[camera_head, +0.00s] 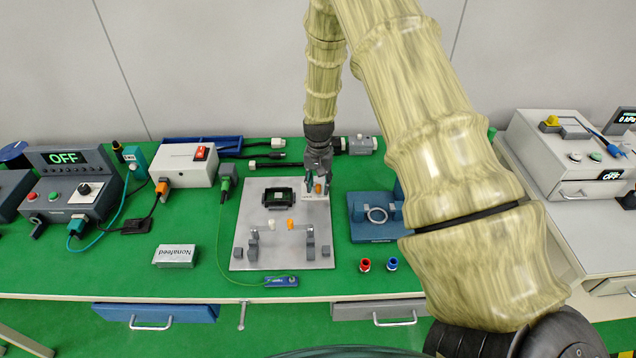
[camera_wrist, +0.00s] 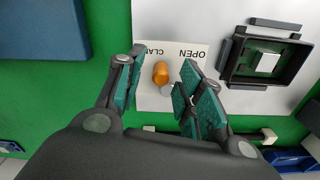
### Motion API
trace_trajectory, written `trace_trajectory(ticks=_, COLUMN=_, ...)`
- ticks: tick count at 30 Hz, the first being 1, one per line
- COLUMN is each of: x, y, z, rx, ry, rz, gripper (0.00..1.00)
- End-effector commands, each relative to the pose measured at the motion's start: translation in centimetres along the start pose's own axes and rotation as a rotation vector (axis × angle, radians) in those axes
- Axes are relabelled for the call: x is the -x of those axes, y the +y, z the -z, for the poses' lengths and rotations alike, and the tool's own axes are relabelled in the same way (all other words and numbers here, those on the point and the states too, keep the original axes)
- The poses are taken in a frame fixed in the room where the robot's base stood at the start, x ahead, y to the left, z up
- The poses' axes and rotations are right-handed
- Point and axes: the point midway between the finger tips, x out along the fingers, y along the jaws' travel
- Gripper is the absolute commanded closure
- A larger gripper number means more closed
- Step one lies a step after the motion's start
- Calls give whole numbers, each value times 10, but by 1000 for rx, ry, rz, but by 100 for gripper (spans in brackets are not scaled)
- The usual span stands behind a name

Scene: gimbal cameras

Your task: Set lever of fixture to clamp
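The fixture is a grey plate (camera_head: 240,251) on the green bench, with a black square frame (camera_head: 278,197) that also shows in the wrist view (camera_wrist: 265,56). At its upper right corner is a lever with an orange knob (camera_head: 318,188), pointing up at the camera in the wrist view (camera_wrist: 161,72). A white label (camera_wrist: 152,103) beneath it reads OPEN and, partly covered, CLA..., upside down in the wrist view. The knob appears between the two words. My gripper (camera_head: 318,184) is open over the lever, its teal-padded fingers (camera_wrist: 158,82) on either side of the knob with visible gaps.
A blue block with a ring (camera_head: 375,215) stands just right of the plate. Black connectors and cables (camera_head: 266,154) lie behind it. Red and blue cups (camera_head: 365,265) are front right.

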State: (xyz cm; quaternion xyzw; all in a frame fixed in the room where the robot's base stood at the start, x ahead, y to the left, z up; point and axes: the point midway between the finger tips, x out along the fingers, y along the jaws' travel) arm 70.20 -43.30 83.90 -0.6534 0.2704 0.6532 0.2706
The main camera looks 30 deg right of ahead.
Motion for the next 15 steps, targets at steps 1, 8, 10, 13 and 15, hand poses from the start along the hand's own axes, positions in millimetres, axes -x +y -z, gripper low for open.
trace_trajectory(ticks=1, x=-1, y=0, z=0, rx=0, ry=0, rz=0, gripper=63)
trace_trajectory(ticks=8, x=-2, y=0, z=0, rx=0, ry=0, rz=0, gripper=63)
trace_trajectory(ticks=10, x=-2, y=0, z=0, rx=0, ry=0, rz=0, gripper=66)
trace_trajectory(ticks=13, x=-2, y=0, z=0, rx=0, ry=0, rz=0, gripper=85)
trace_trajectory(ticks=15, x=-2, y=0, z=0, rx=0, ry=0, rz=0, gripper=97)
